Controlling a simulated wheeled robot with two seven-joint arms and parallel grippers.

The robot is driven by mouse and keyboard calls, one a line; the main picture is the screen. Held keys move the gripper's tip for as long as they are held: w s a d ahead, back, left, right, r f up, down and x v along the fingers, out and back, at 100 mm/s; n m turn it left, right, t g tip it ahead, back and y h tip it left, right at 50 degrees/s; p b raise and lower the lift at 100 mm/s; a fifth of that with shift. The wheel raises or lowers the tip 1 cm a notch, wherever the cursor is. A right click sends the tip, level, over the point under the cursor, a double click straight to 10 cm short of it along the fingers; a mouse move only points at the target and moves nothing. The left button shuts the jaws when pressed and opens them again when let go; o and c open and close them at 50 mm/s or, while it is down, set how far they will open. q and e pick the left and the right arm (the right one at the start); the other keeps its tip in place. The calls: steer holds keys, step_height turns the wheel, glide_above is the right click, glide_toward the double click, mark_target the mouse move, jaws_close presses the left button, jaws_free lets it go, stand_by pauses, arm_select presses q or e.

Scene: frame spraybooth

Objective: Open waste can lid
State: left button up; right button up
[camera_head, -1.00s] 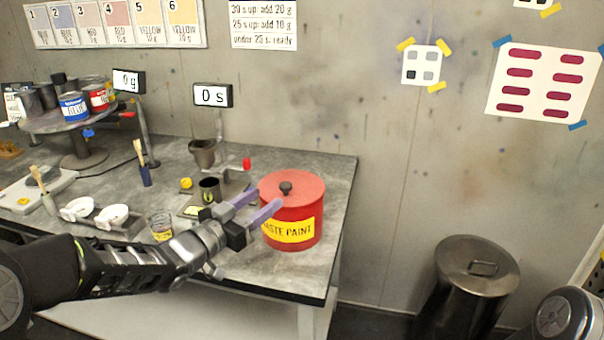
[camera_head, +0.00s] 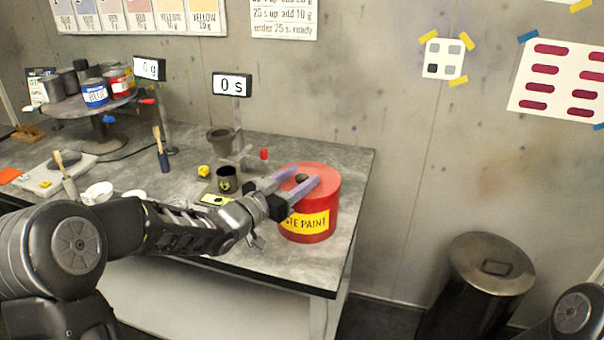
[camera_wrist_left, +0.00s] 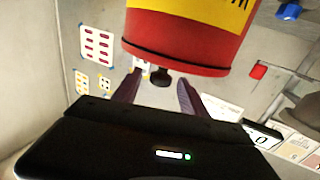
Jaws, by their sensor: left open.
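The red waste paint can (camera_head: 311,226) with a yellow label stands near the right end of the bench, its red lid (camera_head: 322,177) lying on top. A dark round knob (camera_head: 301,178) sits in the middle of the lid. My left gripper (camera_head: 300,181) is open, with its two purple fingers over the lid, one on either side of the knob. In the left wrist view the knob (camera_wrist_left: 161,79) shows between the spread fingers, below the lid rim (camera_wrist_left: 180,60) as pictured. I cannot tell whether the fingers touch it. My right gripper is not in view.
A dark cup (camera_head: 228,180) and a grey viscosity cup (camera_head: 221,139) on a stand are left of the can. A metal bin (camera_head: 487,285) stands on the floor at right. The bench's right edge is close to the can.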

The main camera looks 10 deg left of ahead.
arm_select(q)
steer(key=shift+w+d, duration=0.3)
steer(key=shift+w, duration=0.25)
jaws_close()
stand_by(1.1)
